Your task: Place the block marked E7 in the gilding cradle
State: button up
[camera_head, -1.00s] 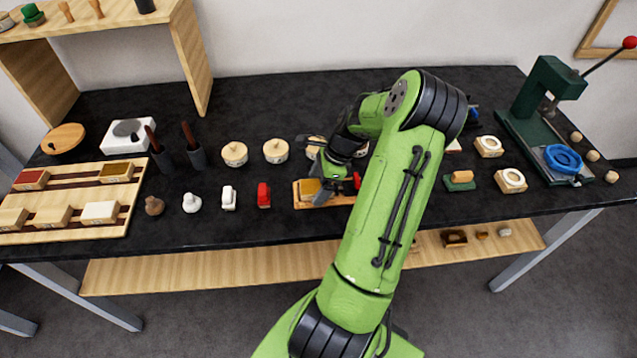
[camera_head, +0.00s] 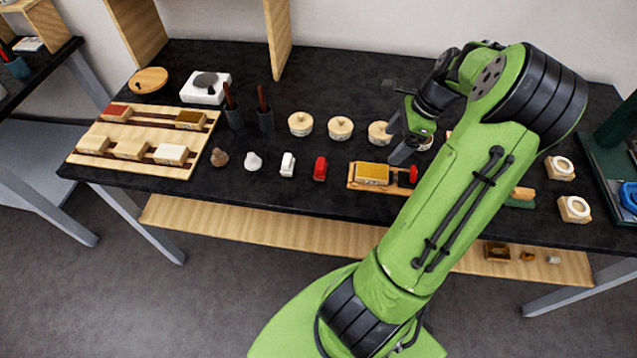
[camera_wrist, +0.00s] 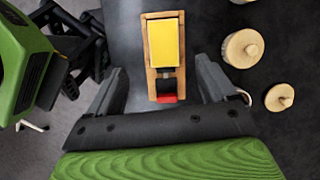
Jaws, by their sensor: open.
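The gilding cradle (camera_head: 352,182) is a small wooden holder with a red knob at its right end, on the black table. A block with a gold-yellow top (camera_head: 372,172) lies in it, lengthwise and level. No E7 marking can be read on it. In the wrist view the cradle (camera_wrist: 149,62) and the yellow-topped block (camera_wrist: 167,42) show below my gripper (camera_wrist: 160,75). My gripper is open and empty, its fingers apart on either side of the cradle and clear of the block. In the head view my gripper (camera_head: 395,122) is raised above the cradle's right side.
A wooden rack (camera_head: 140,162) at the left holds several blocks with red, dark gold and pale tops. Round lidded pots (camera_head: 340,128) stand behind the cradle. A red piece (camera_head: 320,168) and a white piece (camera_head: 288,164) stand left of it. Small square blocks (camera_head: 574,208) lie at the right.

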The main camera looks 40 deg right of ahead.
jog(key=w+a+r+n+h, duration=0.1)
jog(key=w+a+r+n, duration=0.2)
jog(key=a, duration=0.4)
jog(key=a+r+n+g+h, duration=0.1)
jog(key=a+r+n, duration=0.3)
jog(key=a+n, duration=0.2)
jog(key=w+a+r+n+h, duration=0.2)
jog(key=a+r+n, duration=0.15)
jog(key=a, duration=0.35)
jog(key=s+a+r+n+t+y, duration=0.1)
jog(key=s+a+r+n+t, duration=0.1)
jog(key=s+a+n, duration=0.8)
jog(key=a+n+t, duration=0.1)
jog(key=a+n, duration=0.2)
jog(key=n, duration=0.1)
jog(key=shift+s+r+t, duration=0.25)
jog(key=shift+s+t, duration=0.1)
jog(key=shift+t, duration=0.05)
jog(key=shift+d, duration=0.15)
